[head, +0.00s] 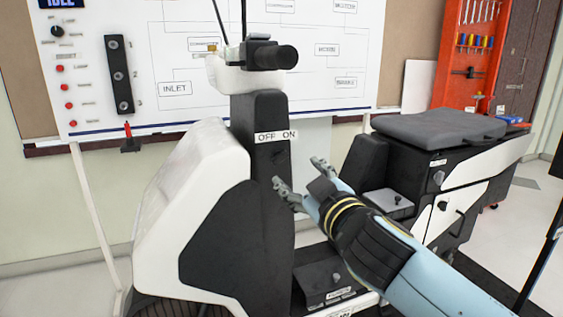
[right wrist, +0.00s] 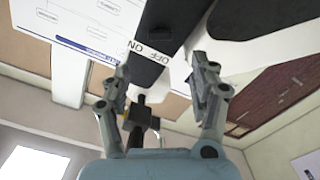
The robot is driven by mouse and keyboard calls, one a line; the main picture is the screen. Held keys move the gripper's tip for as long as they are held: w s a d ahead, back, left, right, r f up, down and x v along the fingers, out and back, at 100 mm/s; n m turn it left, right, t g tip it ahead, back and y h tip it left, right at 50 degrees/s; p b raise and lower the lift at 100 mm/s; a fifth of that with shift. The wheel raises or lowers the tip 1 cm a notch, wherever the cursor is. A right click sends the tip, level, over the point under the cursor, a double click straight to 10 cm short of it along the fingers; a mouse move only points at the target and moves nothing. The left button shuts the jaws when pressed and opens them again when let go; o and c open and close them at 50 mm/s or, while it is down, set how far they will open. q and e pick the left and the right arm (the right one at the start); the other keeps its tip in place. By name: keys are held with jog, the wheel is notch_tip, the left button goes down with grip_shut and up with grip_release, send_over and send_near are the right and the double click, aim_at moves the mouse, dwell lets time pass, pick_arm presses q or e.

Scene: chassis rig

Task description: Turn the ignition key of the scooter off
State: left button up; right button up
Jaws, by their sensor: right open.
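The scooter (head: 265,200) has a white front shield and a black steering column. A white OFF/ON label (head: 275,136) is on the column below the handlebar; it shows upside down in the right wrist view (right wrist: 148,51). The ignition key is not clear; a small dark shape sits just below the label in the head view, but I cannot tell its position. My right gripper (head: 298,172) is open and empty, its fingers spread just below and right of the label, near the column. I cannot tell whether it touches. My left gripper is out of view.
The handlebar grip (head: 275,57) juts out above the label. The grey seat (head: 437,126) and its dark housing are to the right. A whiteboard (head: 190,120) stands behind the scooter, and a red tool panel (head: 473,60) at the back right. Free floor shows at far right.

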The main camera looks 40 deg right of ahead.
aim_at(280, 157)
jog(key=p+x, duration=0.1)
jog(key=x, duration=0.9)
jog(key=shift+w, duration=0.1)
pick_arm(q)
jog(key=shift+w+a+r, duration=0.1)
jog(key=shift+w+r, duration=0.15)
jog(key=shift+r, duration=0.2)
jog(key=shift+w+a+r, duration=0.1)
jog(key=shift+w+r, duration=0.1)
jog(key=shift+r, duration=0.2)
pick_arm(e)
jog(key=c, duration=1.2)
